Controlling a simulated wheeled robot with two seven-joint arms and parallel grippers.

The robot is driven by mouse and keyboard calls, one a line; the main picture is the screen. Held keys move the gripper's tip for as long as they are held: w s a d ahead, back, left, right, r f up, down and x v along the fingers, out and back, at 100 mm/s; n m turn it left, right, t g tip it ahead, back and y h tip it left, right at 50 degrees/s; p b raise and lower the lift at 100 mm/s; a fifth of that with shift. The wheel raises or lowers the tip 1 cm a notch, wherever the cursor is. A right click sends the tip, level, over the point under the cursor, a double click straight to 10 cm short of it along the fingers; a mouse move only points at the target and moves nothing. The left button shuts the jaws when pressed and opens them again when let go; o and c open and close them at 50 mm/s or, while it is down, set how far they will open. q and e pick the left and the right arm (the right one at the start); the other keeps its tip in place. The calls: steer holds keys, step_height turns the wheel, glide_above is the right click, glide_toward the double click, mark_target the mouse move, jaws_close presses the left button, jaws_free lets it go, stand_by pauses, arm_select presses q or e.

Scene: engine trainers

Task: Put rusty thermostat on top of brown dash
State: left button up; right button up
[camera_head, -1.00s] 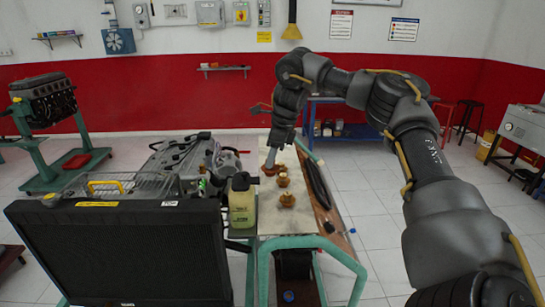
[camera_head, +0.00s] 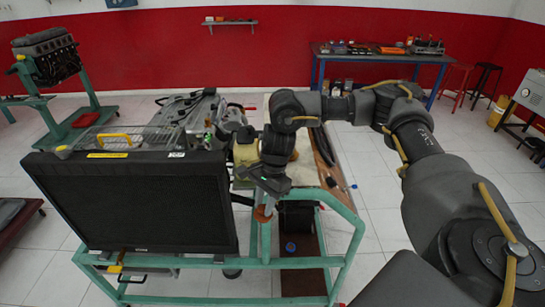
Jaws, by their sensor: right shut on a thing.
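The rusty thermostat (camera_head: 263,214) is a small orange-brown piece held at the tips of my right gripper (camera_head: 265,204). The gripper points down and is shut on it, in front of the bench top, beside the right edge of the big black panel (camera_head: 135,200). A brown strip (camera_head: 335,177) runs along the right side of the bench top, and a brown board (camera_head: 303,262) lies low inside the green frame. I cannot tell which of these is the brown dash. My left gripper is out of view.
The green tube frame (camera_head: 345,247) of the stand rises around the low board. A yellowish bottle (camera_head: 245,153) stands behind my right arm, which hides much of the pale bench top (camera_head: 303,172). Another brown piece (camera_head: 294,155) shows partly there. Open floor lies to the right.

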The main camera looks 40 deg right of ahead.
arm_select(q)
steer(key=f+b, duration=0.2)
steer(key=b, duration=0.1)
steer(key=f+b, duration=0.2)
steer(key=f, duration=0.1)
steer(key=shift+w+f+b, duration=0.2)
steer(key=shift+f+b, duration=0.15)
steer(key=shift+b, duration=0.05)
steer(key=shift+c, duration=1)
arm_select(e)
steer(key=s+a+f+n, duration=0.3)
steer(key=a+f, duration=0.1)
steer(key=f, duration=0.4)
steer(key=s+a+f+n+g, duration=0.1)
steer(key=s+a+f+n, duration=0.2)
steer(key=f, duration=0.5)
steer(key=shift+s+a+g+h, duration=0.3)
steer(key=shift+s+a, duration=0.05)
steer(key=shift+a, duration=0.4)
steer(key=shift+r, duration=0.1)
